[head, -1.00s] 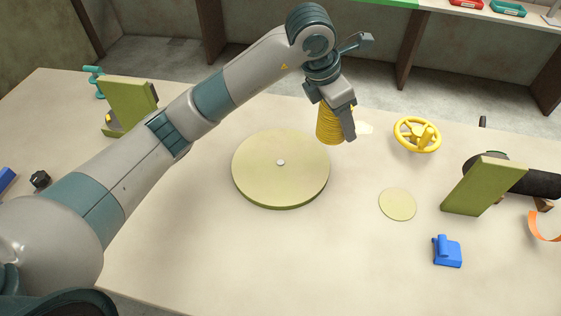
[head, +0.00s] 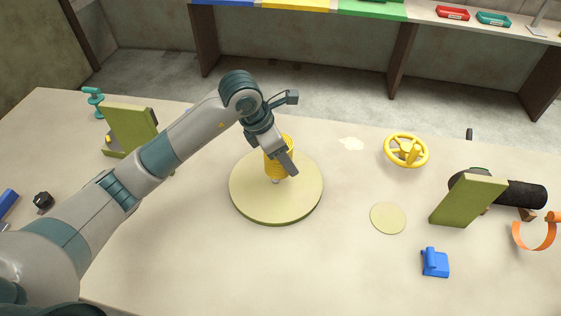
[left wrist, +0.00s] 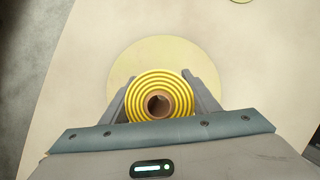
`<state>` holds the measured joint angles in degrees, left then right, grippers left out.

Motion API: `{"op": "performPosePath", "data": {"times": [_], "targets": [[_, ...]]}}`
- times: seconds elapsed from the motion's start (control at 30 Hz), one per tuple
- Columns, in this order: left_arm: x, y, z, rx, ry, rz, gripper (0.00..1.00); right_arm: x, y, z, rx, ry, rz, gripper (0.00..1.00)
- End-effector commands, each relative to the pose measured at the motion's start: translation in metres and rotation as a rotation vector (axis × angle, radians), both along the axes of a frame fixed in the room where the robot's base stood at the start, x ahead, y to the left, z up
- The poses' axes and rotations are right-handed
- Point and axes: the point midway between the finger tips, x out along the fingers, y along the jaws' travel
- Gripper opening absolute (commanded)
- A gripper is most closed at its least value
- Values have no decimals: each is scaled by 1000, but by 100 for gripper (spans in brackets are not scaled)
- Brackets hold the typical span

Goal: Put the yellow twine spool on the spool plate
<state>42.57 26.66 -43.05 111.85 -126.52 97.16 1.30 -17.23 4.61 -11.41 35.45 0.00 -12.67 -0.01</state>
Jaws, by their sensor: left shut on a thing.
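The yellow twine spool (head: 272,163) is upright in my left gripper (head: 283,162), whose fingers are shut around it. In the left wrist view the spool (left wrist: 138,92) shows end-on, with a brown core, between the two fingers (left wrist: 160,92). In the head view it appears over the large round pale-green disc (head: 250,207), near its white centre pin. I cannot tell the exact gap beneath it. A small flat pale-green disc (head: 388,218) lies to the right; which disc is the spool plate is not marked. My right gripper is not in view.
A yellow handwheel (head: 390,155), a blue block-like tool (head: 435,263), a green upright panel (head: 467,200) and an orange curved strip (head: 535,237) are on the right. Another green panel (head: 131,128) stands at the back left. The front middle of the table is clear.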

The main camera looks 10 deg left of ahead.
Motion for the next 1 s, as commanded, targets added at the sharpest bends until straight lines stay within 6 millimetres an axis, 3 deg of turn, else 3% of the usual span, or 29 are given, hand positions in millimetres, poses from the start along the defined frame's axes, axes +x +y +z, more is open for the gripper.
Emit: {"op": "performPosePath", "data": {"times": [0.13,0.5,0.83,1.0], "targets": [[-1,8,-4,1,-1,0,24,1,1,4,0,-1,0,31],[-1,8,-7,0,0,-1,24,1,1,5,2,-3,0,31],[-1,8,-40,-1,1,1,24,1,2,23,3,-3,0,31],[-1,8,-45,0,-2,-1,24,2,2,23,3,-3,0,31]]}}
